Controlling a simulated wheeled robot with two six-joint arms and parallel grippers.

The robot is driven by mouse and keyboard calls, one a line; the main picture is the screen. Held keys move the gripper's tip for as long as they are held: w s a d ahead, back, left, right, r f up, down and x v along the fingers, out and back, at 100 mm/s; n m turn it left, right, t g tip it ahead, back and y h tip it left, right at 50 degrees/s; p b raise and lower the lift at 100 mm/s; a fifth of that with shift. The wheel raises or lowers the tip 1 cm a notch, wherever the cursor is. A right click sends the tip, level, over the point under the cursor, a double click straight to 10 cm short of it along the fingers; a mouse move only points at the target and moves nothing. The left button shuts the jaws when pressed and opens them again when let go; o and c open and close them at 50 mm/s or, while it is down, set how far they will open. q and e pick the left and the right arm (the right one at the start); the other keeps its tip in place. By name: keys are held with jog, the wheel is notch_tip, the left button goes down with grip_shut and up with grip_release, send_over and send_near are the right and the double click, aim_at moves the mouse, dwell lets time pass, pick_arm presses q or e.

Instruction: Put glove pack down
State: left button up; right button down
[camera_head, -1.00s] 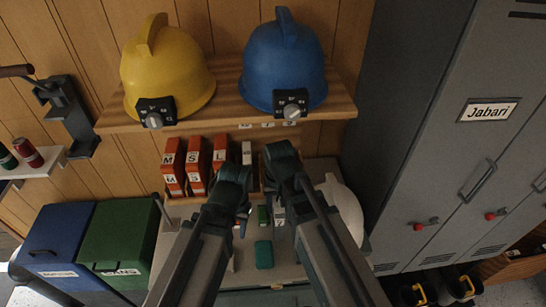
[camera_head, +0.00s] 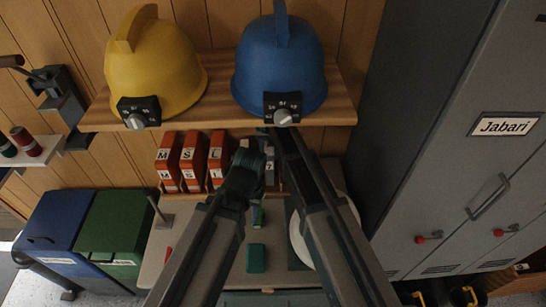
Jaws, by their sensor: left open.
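Three orange packs, marked M (camera_head: 169,163), S (camera_head: 193,163) and L (camera_head: 217,158), stand upright side by side below the wooden shelf. They look like the glove packs. My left gripper (camera_head: 245,172) is open, just right of the L pack, with nothing visible in it. It partly covers the items behind it. My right gripper (camera_head: 285,148) is seen from behind at the shelf's front edge, below the blue helmet. Its jaws are not clear and I cannot tell whether it holds anything.
A yellow helmet (camera_head: 155,65) and a blue helmet (camera_head: 280,70) sit on the wooden shelf (camera_head: 215,100). A green block (camera_head: 256,258) lies on the bench (camera_head: 208,272). A white round thing (camera_head: 300,243) is partly behind my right arm. Grey lockers (camera_head: 440,190) stand at right; blue and green bins at left.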

jog(key=shift+w+a+f+b, duration=0.1)
jog(key=shift+f+b, duration=1.35)
jog(key=shift+b, duration=0.05)
jog(key=shift+f+b, duration=0.35)
jog(key=shift+f, duration=0.1)
jog(key=shift+c, duration=2.2)
grip_release()
jog(key=shift+r, duration=0.2)
